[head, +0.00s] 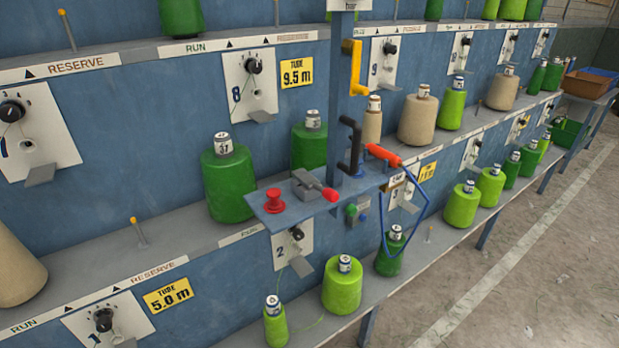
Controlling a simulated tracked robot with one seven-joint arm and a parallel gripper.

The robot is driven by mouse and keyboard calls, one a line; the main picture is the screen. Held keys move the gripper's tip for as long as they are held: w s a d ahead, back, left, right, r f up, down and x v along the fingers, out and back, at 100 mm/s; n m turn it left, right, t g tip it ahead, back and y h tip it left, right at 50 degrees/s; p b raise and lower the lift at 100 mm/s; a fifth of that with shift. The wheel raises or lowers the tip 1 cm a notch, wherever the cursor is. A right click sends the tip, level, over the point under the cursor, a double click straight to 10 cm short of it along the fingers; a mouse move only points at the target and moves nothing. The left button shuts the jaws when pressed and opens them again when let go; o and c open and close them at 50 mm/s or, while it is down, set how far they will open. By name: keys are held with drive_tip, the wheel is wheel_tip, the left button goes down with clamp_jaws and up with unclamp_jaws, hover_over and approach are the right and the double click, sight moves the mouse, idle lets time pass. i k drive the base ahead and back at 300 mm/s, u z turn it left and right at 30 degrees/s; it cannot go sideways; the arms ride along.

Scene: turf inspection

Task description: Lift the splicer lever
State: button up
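A grey metal block with a short lever sits on a small blue shelf (300,217); I take it for the splicer (304,190). Its lever ends in a red knob (330,195) that points right and slightly down, lying low over the shelf. No label on it can be read. My gripper is not in view.
A blue post (341,100) behind carries a black handle (350,145) and a yellow handle (355,68). A red-orange tool (383,155) with a looping blue hose (424,205) is at right. Green cones (226,185) stand close by.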

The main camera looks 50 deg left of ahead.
sight(303, 176)
drive_tip(key=z, duration=0.55)
drive_tip(key=i, duration=0.1)
drive_tip(key=u, duration=2.6)
drive_tip(key=k, duration=0.9)
drive_tip(key=u, duration=0.15)
drive_tip(key=i, duration=0.9)
drive_tip(key=z, duration=0.05)
